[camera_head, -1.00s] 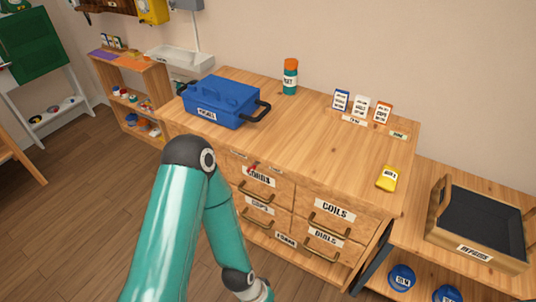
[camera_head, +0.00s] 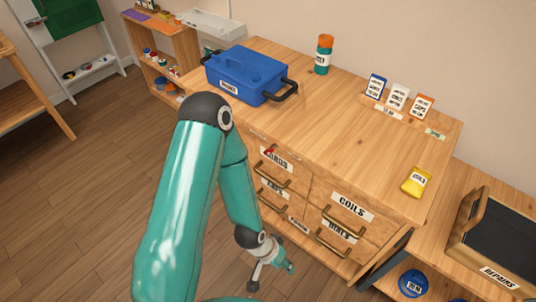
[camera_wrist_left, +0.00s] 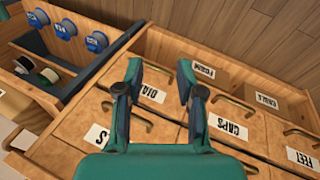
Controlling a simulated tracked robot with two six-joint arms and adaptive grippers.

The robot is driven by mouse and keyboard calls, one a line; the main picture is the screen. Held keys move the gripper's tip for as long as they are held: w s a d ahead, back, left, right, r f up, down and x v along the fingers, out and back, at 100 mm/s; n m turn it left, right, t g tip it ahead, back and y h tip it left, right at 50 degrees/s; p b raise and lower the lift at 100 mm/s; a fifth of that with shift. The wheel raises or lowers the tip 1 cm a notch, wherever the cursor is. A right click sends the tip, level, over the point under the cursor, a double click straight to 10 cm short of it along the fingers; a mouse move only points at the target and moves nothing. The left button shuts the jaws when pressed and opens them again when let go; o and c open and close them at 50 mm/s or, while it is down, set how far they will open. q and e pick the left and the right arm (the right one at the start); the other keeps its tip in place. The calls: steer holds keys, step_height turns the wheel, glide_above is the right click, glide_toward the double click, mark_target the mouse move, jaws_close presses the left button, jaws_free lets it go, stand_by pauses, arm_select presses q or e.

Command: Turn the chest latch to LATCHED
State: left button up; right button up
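The chest is a wooden drawer unit (camera_head: 340,150) with labelled drawers and brass handles. A small red lever (camera_head: 269,150), which looks like the latch, sits at the top of its front, above the upper left drawer; its exact setting is too small to read. My left gripper (camera_head: 284,268) is low in front of the chest, below and apart from the lever. In the left wrist view the left gripper (camera_wrist_left: 160,75) has its two fingers spread with nothing between them, facing the drawer fronts. The red lever does not show there. My right gripper is not in view.
On the chest top stand a blue toolbox (camera_head: 245,75), a teal and orange bottle (camera_head: 323,55), several small boxes (camera_head: 398,97) and a yellow packet (camera_head: 416,182). A black-lined tray (camera_head: 490,235) is at right. The floor left of the chest is clear.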

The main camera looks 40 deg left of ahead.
arm_select(q)
steer(key=w+a+f+m+t+b, duration=0.2)
steer(key=w+a+t+b, duration=0.25)
steer(key=w+a, duration=0.25)
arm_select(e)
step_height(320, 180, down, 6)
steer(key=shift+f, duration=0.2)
arm_select(q)
steer(key=m+t+y+b, duration=0.2)
steer(key=m+t+b, duration=0.7)
steer(key=t+b, duration=0.4)
glide_toward(266, 153)
steer(key=shift+g+y, duration=0.4)
steer(key=shift+g, duration=0.35)
steer(key=w, duration=0.7)
steer(key=w+d+r, duration=0.1)
steer(key=w, duration=0.2)
steer(key=shift+w+r, duration=0.1)
steer(key=shift+w, duration=0.2)
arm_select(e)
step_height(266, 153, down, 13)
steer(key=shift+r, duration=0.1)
